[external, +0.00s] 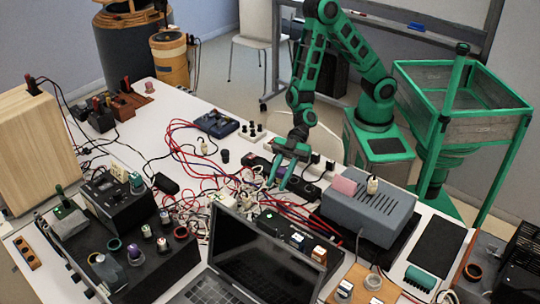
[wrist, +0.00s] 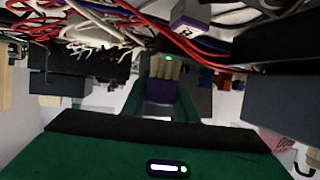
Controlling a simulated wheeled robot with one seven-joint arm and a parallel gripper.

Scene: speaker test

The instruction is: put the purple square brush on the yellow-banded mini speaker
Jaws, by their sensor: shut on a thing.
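My gripper (external: 279,182) hangs low over the cables in the middle of the table, fingers pointing down. In the wrist view its green fingers (wrist: 163,100) are shut on the purple square brush (wrist: 161,91), a small purple block with pale tan bristles on its far side. In the external view I cannot make out the brush between the fingers. I cannot pick out the yellow-banded mini speaker for sure. Several small round pieces with coloured bands stand on the black box at the front left, far from my gripper.
Red, white and black cables (external: 205,165) crowd the table around and below my gripper. A grey box (external: 368,212) with a pink block (external: 345,185) on it stands to the right. An open laptop (external: 262,255) is in front. The black box (external: 170,262) fills the front left.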

